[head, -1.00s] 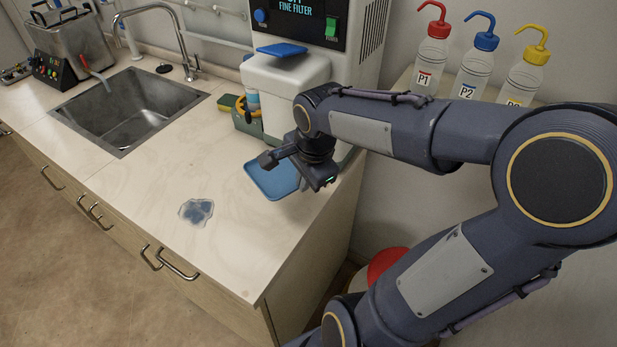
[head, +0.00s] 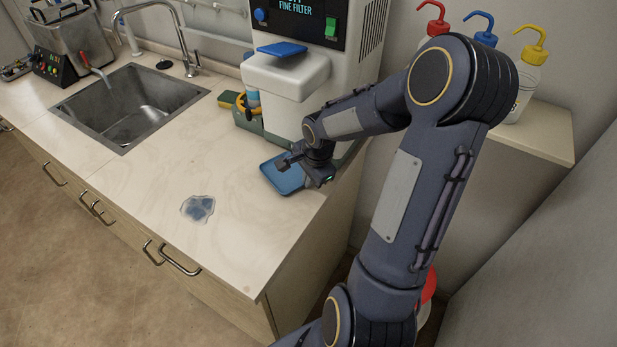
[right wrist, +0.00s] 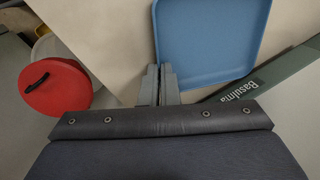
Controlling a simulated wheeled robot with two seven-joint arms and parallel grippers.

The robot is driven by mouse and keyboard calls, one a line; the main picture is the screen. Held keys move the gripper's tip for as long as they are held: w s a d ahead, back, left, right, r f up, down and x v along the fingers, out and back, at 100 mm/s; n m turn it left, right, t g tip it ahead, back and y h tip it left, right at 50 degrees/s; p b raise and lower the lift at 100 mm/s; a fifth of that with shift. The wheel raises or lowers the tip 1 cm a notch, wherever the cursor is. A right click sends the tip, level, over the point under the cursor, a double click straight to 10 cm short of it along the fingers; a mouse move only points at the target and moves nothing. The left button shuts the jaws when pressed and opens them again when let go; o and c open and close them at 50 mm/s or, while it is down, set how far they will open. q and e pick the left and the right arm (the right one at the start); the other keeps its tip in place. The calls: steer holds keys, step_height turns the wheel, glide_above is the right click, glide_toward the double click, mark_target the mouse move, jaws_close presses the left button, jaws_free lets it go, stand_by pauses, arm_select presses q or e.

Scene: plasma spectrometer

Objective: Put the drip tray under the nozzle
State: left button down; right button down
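The blue drip tray (head: 272,181) lies at the counter's right end, in front of the spectrometer's base. In the right wrist view, the tray (right wrist: 212,40) is just ahead of my right gripper's (right wrist: 160,72) fingers. They are close together at its near corner, seemingly pinching the rim; the contact is small. In the head view my right gripper (head: 303,172) covers the tray's right part. The spectrometer (head: 290,75) has a white overhanging housing; I cannot make out the nozzle, and my right arm hides part of the space below. My left gripper is not in view.
A wet patch (head: 198,208) lies on the counter (head: 150,190), with the sink (head: 130,105) beyond. Wash bottles (head: 527,75) stand on a right-hand shelf. A red lid (right wrist: 55,88) shows below the counter edge.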

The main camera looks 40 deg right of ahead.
steer(key=shift+f, duration=0.15)
steer(key=c, duration=1.7)
jaws_free()
steer(key=v, duration=1.2)
steer(key=shift+a, duration=0.1)
steer(key=shift+s, duration=0.1)
